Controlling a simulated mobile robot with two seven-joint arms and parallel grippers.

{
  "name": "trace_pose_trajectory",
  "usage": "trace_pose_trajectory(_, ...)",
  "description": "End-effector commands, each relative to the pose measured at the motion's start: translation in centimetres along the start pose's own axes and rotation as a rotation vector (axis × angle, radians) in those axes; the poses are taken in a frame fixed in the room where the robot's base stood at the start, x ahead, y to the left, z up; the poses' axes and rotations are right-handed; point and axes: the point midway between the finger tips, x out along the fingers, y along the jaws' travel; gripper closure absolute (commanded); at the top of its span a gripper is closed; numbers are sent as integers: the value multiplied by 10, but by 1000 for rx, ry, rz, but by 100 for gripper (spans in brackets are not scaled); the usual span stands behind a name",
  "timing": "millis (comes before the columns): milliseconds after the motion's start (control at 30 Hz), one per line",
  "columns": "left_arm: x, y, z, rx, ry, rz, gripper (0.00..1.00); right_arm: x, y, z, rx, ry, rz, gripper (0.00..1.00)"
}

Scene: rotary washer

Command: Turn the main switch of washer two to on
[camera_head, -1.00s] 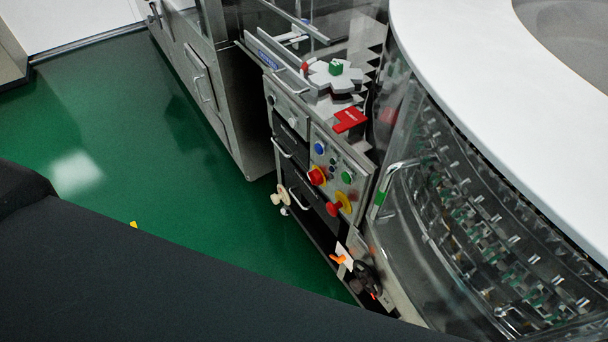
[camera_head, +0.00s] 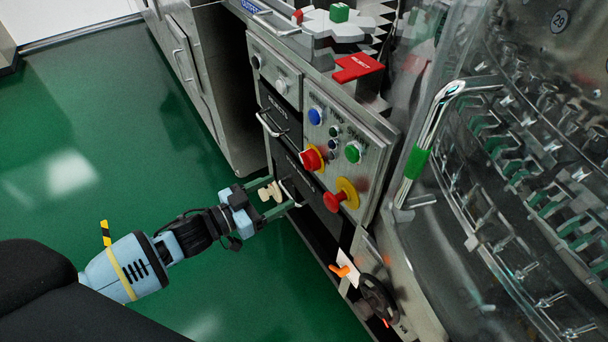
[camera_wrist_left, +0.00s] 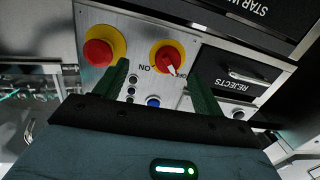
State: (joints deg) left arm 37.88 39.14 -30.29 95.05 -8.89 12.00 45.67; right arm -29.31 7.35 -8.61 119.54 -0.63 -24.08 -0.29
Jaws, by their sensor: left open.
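The main switch (camera_head: 312,159), a red rotary knob on a yellow base, sits on the steel control panel (camera_head: 372,135). My left gripper (camera_head: 283,193) is open and empty, left of and below the switch in the head view. In the left wrist view, its green fingers (camera_wrist_left: 160,74) show either side of the switch, apart from it. My right gripper is not in view.
A red mushroom button (camera_head: 335,201) on a yellow disc sits beside the switch. Blue (camera_head: 315,116) and green (camera_head: 353,152) buttons are above. A cream knob (camera_head: 270,192) shows between my fingers. A black handwheel (camera_head: 378,298) is lower down. Green floor (camera_head: 130,160) is clear at left.

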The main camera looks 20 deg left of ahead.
Motion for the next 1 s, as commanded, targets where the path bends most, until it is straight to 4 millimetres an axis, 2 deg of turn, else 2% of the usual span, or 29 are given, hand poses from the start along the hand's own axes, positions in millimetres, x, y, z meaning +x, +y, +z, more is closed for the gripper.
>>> trace_pose_trajectory(33,6,-10,-1,15,12,13,31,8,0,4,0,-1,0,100)
trace_pose_trajectory(200,16,-25,-14,31,40,42,31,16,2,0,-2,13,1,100)
trace_pose_trajectory(467,19,-27,-19,33,46,46,31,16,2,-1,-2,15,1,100)
trace_pose_trajectory(567,26,-27,-19,33,46,46,31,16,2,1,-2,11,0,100)
trace_pose_trajectory(1000,84,-24,-21,33,46,45,31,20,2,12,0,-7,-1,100)
